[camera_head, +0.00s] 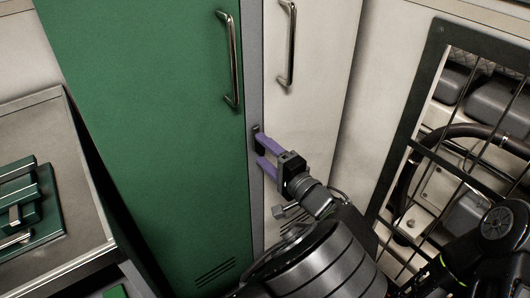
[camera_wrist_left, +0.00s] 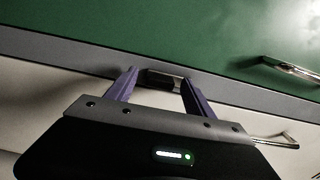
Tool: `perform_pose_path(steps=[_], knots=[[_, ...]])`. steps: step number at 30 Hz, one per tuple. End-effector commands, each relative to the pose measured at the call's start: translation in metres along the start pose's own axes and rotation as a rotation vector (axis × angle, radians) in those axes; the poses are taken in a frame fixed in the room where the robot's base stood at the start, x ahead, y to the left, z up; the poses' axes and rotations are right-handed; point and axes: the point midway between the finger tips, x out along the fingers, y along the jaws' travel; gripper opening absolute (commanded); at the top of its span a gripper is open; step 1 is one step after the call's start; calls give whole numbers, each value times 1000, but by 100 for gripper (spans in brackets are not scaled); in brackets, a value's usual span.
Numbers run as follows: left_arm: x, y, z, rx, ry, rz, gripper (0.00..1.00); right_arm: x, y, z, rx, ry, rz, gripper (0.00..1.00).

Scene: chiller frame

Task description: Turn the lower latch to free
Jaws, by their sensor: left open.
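My left gripper (camera_head: 259,149) has purple fingers and is open at the grey post between the green door and the cream door. A small dark latch (camera_head: 257,129) shows on the post at the upper finger, partly hidden by it. In the left wrist view a dark block, the latch (camera_wrist_left: 158,79), sits between the two spread fingertips of the left gripper (camera_wrist_left: 160,77). The fingers are on either side of it; I cannot tell whether they touch it. My right gripper is not in view.
The green door (camera_head: 150,130) and the cream door (camera_head: 330,90) each have a vertical metal bar handle above the gripper. A barred dark frame (camera_head: 405,150) with hoses behind it stands at right. A grey bench (camera_head: 75,150) with green parts is at left.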

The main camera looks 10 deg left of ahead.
Motion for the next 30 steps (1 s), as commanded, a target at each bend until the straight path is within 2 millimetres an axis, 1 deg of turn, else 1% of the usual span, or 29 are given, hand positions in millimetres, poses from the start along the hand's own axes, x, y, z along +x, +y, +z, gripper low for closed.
perform_pose_path(steps=[5, 8, 11, 18, 21, 24, 30], knots=[[-2, 0, 0, 0, 0, 0, 62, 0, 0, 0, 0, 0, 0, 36], [-10, 0, 0, 0, 1, 0, 62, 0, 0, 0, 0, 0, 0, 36], [-24, -1, -1, 0, 3, 0, 62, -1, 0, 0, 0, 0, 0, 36], [-63, 0, -1, 0, 3, 0, 62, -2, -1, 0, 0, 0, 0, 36], [-73, 0, 0, 0, 1, 0, 62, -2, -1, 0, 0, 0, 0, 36], [-78, 0, 0, 0, 0, 0, 62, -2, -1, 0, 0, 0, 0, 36], [-78, 0, 0, 0, 0, 0, 62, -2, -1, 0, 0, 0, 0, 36]])
